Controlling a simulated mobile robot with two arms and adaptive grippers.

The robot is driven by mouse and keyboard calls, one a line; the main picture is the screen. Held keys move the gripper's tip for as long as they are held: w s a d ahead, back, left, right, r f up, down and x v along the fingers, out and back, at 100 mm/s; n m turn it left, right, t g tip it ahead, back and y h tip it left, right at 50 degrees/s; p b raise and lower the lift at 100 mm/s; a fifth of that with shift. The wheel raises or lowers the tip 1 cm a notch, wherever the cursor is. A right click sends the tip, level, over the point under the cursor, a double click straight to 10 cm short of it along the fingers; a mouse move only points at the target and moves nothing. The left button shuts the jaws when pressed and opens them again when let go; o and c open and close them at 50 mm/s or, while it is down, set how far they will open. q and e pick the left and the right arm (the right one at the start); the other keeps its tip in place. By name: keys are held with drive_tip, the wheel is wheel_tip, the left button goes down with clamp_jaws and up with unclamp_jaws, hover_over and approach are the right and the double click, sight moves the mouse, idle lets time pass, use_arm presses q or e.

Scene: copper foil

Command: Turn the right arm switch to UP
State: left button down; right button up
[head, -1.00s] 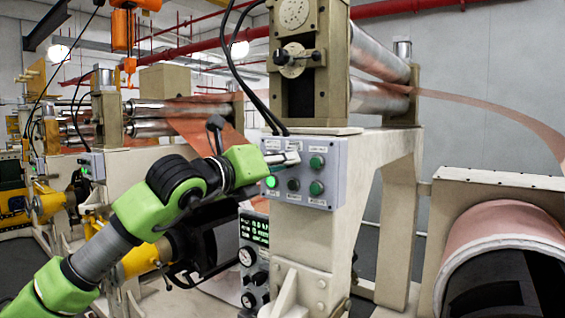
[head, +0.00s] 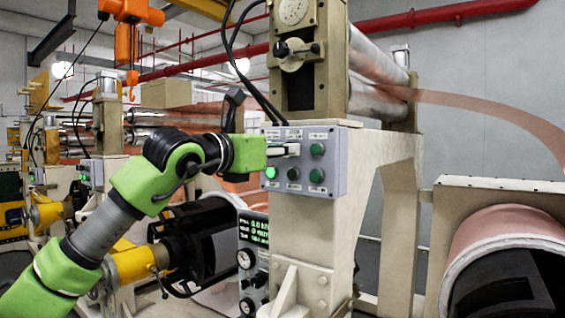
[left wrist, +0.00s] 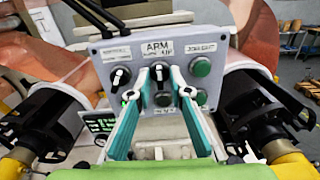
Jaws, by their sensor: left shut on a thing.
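The grey control panel (head: 333,133) is on the front of the cream machine post. In the left wrist view, the panel (left wrist: 222,46) has a label reading ARM above a dark rotary switch (left wrist: 160,72) in the middle of the top row. My left gripper (head: 290,150) reaches the panel from the left. In the left wrist view its teal fingers (left wrist: 160,78) stand on either side of the ARM switch, shut on it. The switch's exact angle is hard to read. My right gripper is not in view.
Another rotary switch (left wrist: 118,77) is left of the ARM switch. A green button (head: 317,149) is at right; below are a lit green button (head: 271,172), a black one (head: 293,173) and another green button (head: 316,175). A display box (head: 253,232) stands below the panel.

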use_arm(q)
drive_tip(key=shift+m+b, duration=0.75)
drive_tip(key=shift+m, duration=2.05)
drive_tip(key=shift+r, duration=0.1)
drive_tip(key=c, duration=2.2)
unclamp_jaws()
drive_tip(key=shift+s+a, duration=0.1)
drive_tip(key=v, duration=1.1)
drive_tip(key=shift+s+a, duration=0.2)
drive_tip(key=shift+s, duration=0.15)
